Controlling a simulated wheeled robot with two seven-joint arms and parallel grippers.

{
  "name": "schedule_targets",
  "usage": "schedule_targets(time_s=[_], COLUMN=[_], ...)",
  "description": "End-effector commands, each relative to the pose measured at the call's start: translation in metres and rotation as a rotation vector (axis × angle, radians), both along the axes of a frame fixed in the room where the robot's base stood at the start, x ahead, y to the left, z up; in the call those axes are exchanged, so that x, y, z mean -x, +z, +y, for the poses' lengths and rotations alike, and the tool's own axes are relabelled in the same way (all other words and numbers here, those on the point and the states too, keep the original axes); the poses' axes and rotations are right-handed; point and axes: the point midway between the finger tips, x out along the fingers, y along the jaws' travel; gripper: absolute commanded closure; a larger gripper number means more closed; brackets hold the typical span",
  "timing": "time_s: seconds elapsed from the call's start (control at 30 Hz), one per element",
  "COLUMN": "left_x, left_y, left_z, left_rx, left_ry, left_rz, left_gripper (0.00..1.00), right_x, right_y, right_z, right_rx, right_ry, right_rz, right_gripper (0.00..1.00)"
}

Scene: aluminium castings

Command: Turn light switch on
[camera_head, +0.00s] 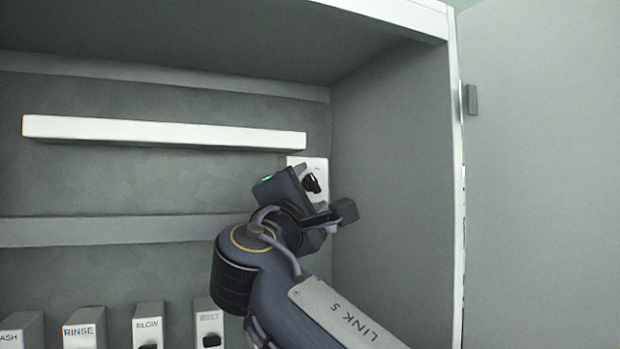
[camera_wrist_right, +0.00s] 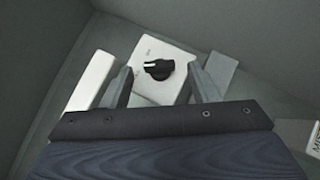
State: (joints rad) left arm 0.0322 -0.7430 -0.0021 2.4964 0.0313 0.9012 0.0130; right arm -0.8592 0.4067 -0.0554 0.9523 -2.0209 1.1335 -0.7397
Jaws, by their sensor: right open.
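The light switch is a white plate (camera_head: 318,167) with a black rotary knob (camera_head: 312,183), on the back wall of the cabinet near its right corner. In the right wrist view the white plate (camera_wrist_right: 150,92) and the black knob (camera_wrist_right: 159,69) show between my fingers. My right gripper (camera_head: 322,193) is in front of the switch and partly covers it. In the wrist view its two fingers (camera_wrist_right: 160,87) are spread on either side of the knob, with nothing held between them. I cannot tell whether they touch the knob. My left gripper is not in view.
A white light bar (camera_head: 165,133) runs along the back wall left of the switch. A grey rail (camera_head: 120,230) crosses below it. Labelled boxes, including RINSE (camera_head: 84,329) and BLOW (camera_head: 148,326), stand at lower left. The cabinet's side wall (camera_head: 395,170) is close on the right.

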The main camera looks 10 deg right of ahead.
Motion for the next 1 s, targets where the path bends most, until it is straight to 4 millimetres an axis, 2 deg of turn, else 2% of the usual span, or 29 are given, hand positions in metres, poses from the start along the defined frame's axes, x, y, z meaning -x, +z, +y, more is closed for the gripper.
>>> schedule_targets(time_s=[0.13, 0.4, 0.73, 0.87, 1.0], left_x=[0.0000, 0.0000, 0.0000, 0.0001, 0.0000], left_y=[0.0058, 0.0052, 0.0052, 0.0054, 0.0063], left_z=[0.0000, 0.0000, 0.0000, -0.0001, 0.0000], left_rx=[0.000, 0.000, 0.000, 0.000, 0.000], left_ry=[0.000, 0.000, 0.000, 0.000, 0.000], left_rz=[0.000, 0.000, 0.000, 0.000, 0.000], left_gripper=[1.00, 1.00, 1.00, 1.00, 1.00], right_x=[-0.0083, -0.0093, -0.0092, -0.0091, -0.0090], right_y=[0.0043, 0.0036, 0.0036, 0.0042, 0.0069], right_z=[-0.0050, -0.0054, -0.0053, -0.0052, -0.0036], right_rx=[0.000, -0.001, -0.001, -0.013, -0.112], right_ry=[0.000, 0.001, 0.001, 0.000, 0.001], right_rz=[0.000, 0.000, 0.000, 0.002, 0.017], right_gripper=[0.45, 0.45, 0.89, 0.90, 0.90])
